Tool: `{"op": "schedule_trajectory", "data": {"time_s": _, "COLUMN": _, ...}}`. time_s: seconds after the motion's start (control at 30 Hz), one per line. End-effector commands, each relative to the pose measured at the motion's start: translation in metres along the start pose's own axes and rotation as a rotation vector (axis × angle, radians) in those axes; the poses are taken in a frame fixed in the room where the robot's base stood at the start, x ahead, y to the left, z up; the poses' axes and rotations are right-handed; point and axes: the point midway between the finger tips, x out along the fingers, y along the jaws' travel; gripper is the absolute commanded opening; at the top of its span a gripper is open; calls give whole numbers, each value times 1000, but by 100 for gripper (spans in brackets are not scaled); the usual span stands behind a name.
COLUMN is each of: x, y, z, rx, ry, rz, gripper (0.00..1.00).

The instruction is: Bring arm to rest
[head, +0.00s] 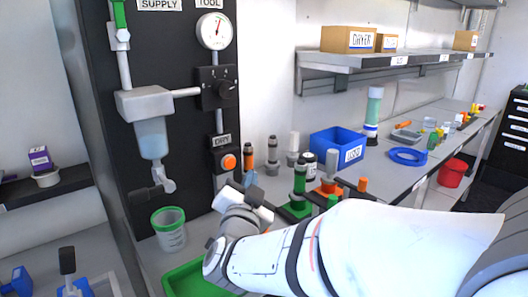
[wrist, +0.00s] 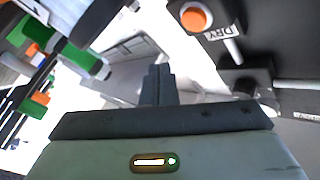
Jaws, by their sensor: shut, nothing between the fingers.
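My gripper (wrist: 158,84) shows in the wrist view with its dark fingers together and nothing between them. In the head view my white arm reaches in from the lower right, and my gripper (head: 252,180) is at its far end, in front of the black panel's right edge. It is above the bench, near the orange DRY button (head: 229,162). That button also shows in the wrist view (wrist: 194,17), up and to the right of the fingers. The fingers look apart from everything around them, though part of the gripper is hidden by my wrist in the head view.
A green-rimmed cup (head: 170,232) stands below the panel's clear bowl (head: 151,138). A green tray (head: 185,280) lies in front, partly behind my arm. Several upright tools, one on a green base (head: 297,208), stand right of my gripper. A blue bin (head: 337,146) is farther back.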

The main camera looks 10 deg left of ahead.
Motion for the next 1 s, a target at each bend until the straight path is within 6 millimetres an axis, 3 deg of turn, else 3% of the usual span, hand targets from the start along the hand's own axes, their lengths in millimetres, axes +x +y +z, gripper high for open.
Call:
{"op": "schedule_trajectory", "data": {"time_s": 0.23, "x": 19, "y": 17, "z": -42, "rx": -82, "ry": -261, "rz": -10, "gripper": 0}}
{"op": "schedule_trajectory", "data": {"time_s": 0.47, "x": -3, "y": 62, "z": -77, "rx": -223, "ry": -594, "rz": 42, "gripper": 0}}
{"op": "schedule_trajectory", "data": {"time_s": 0.67, "x": -57, "y": 117, "z": -115, "rx": -348, "ry": -892, "rz": 172, "gripper": 0}}
{"op": "schedule_trajectory", "data": {"time_s": 0.8, "x": -111, "y": 155, "z": -147, "rx": -413, "ry": -1097, "rz": 309, "gripper": 0}}
{"op": "schedule_trajectory", "data": {"time_s": 1.0, "x": -178, "y": 188, "z": -183, "rx": -450, "ry": -1308, "rz": 483, "gripper": 0}}
